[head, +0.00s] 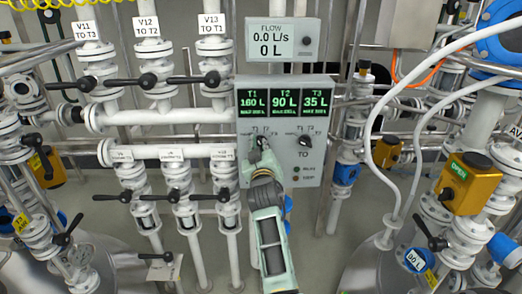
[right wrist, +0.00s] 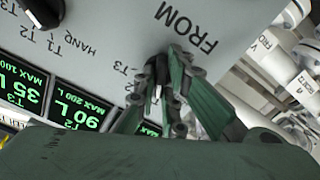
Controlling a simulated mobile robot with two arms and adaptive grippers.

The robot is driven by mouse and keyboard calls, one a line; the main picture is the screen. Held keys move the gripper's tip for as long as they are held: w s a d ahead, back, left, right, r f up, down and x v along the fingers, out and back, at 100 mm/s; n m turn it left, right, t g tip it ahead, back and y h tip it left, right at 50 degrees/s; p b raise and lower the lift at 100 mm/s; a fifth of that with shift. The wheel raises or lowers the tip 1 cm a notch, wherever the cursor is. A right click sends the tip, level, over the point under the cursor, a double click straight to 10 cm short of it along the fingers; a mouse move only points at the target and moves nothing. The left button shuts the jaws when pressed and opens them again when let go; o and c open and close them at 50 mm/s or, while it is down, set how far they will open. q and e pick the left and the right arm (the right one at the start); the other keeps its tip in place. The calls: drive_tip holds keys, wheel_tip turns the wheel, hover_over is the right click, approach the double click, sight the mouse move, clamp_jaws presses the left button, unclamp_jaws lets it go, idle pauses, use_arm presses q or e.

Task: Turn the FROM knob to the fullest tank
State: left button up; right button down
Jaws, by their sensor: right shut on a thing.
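The grey control panel (head: 322,172) carries three green displays: T1 160 L (head: 253,102), T2 90 L (head: 285,100) and T3 35 L (head: 317,99). The FROM knob is at the panel's left and mostly covered by my right gripper (head: 263,150). In the right wrist view the fingers of my right gripper (right wrist: 165,88) are shut around the FROM knob (right wrist: 156,92), below the FROM lettering (right wrist: 184,28). The fingers hide its pointer, so I cannot tell its setting. My left gripper is not in view.
The black TO knob (head: 305,141) is close right of my gripper. A flow display above the panel (head: 270,40) reads 0.0 L/s and 0 L. White pipes with black-handled valves (head: 148,80) stand at left. White hoses (head: 385,110) and an orange actuator (head: 468,185) are at right.

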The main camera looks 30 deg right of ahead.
sight(260, 113)
drive_tip(key=shift+m, duration=0.6)
drive_tip(key=c, duration=1.8)
unclamp_jaws()
drive_tip(key=shift+c, duration=0.2)
wheel_tip(260, 113, up, 10)
drive_tip(key=shift+f, duration=0.15)
